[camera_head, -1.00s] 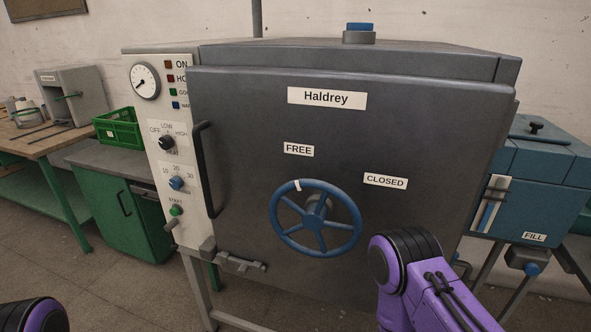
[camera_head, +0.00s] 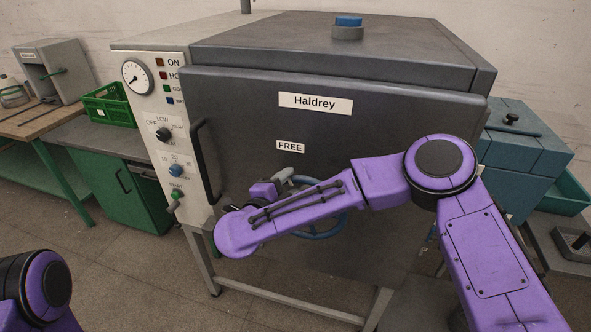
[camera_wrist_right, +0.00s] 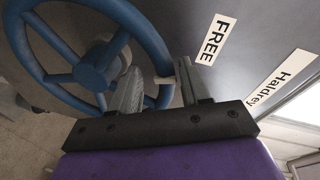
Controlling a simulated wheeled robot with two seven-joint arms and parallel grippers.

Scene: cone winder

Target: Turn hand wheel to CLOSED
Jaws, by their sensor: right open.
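The blue hand wheel (camera_head: 326,232) is on the front of the dark Haldrey door, mostly hidden by my right arm in the head view. In the right wrist view the wheel (camera_wrist_right: 98,68) shows large, with a white mark on its rim near the FREE label (camera_wrist_right: 216,40). The FREE label (camera_head: 290,147) also shows above the wheel in the head view. The CLOSED label is hidden behind my arm. My right gripper (camera_head: 287,178) is at the wheel's upper left rim. Its open fingers (camera_wrist_right: 160,68) stand either side of the rim by the mark. My left gripper is out of view.
A black door handle (camera_head: 203,160) stands out left of the wheel. The control panel (camera_head: 150,115) with knobs and gauge is further left. A blue machine (camera_head: 525,150) stands close on the right, behind my right arm.

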